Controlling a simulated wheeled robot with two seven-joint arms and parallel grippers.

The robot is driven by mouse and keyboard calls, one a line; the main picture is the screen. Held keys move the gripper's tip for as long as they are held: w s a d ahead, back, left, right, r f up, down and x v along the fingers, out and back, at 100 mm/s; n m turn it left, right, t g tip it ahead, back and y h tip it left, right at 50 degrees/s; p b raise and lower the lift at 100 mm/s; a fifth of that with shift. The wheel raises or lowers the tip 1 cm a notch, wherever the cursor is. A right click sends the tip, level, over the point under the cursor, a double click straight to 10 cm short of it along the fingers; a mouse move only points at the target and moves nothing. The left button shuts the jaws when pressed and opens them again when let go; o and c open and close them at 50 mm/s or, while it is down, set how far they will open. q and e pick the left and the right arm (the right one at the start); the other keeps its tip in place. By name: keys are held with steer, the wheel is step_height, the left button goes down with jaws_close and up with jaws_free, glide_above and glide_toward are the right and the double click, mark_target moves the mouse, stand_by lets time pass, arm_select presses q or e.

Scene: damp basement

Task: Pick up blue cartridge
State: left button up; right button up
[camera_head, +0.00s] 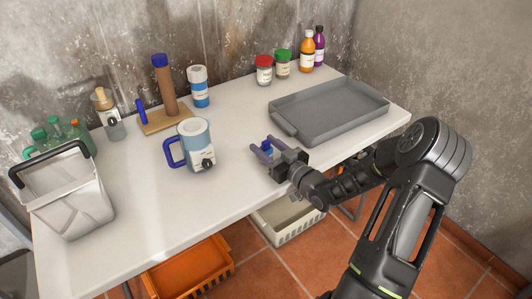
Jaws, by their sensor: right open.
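My right gripper (262,149) reaches in from the right, low over the front part of the white table (240,123). Its two fingers are spread and point left and away. A small blue piece, apparently the blue cartridge (267,145), shows between the fingers. The fingers and gripper body partly hide it, and I cannot tell whether a finger touches it. My left gripper is not in view.
A blue-handled pitcher (199,150) stands left of the gripper, and a grey tray (335,105) lies to its right. A wooden stand (166,118), bottles and jars line the back. A white basket (70,200) stands at left. The table's front middle is clear.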

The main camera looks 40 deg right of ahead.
steer(key=shift+c, duration=0.4)
jaws_close()
stand_by(0.4)
